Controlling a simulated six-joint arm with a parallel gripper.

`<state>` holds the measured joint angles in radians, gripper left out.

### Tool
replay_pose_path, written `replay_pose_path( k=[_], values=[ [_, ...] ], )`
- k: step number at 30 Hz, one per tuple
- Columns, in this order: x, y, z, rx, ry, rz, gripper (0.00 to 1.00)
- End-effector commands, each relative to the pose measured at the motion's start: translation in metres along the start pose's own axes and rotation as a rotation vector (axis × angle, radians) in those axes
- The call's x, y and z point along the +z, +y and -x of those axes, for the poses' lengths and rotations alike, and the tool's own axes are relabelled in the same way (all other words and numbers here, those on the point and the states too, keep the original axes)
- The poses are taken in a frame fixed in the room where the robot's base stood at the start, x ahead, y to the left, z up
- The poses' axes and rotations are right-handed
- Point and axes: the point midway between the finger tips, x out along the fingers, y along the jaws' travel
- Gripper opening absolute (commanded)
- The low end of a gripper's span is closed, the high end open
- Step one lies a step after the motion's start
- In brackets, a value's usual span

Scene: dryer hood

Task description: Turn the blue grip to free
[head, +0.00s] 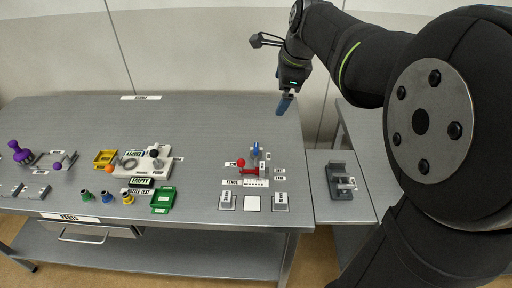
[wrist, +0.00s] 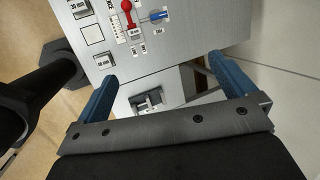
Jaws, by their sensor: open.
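The blue grip (head: 256,150) is on a small fixture at the right part of the grey table, just behind a red grip (head: 241,163). In the wrist view the blue grip (wrist: 158,16) shows at the top, to the right of the red grip (wrist: 127,7), with small labels around it that are too small to read surely. My gripper (head: 284,104) is above the table's back right corner, behind and to the right of the blue grip and apart from it. In the wrist view its blue fingers (wrist: 160,75) are wide apart with nothing between them.
Two labelled blocks (head: 227,201) (head: 280,202) and a white square (head: 252,204) lie in front of the fixture. A grey clamp-like device (head: 341,181) stands on a side shelf at right. Yellow and green bins (head: 163,200) and a purple knob (head: 18,152) are farther left.

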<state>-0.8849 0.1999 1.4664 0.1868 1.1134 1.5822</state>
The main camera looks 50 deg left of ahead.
Motion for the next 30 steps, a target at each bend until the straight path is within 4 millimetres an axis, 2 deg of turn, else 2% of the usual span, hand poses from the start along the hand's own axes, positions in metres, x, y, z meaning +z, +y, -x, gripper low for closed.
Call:
replay_pose_path(
  k=[3,7,8,11,30],
  values=[
    [0.000,0.000,0.000,0.000,0.000,0.000,0.98],
    [0.001,-0.001,-0.002,0.004,0.001,0.033,0.72],
    [0.001,-0.002,-0.003,0.007,0.002,0.055,0.69],
    [0.003,-0.007,-0.010,0.025,0.005,0.186,0.69],
    [0.018,-0.043,-0.081,0.218,-0.089,1.589,0.69]
  ],
)
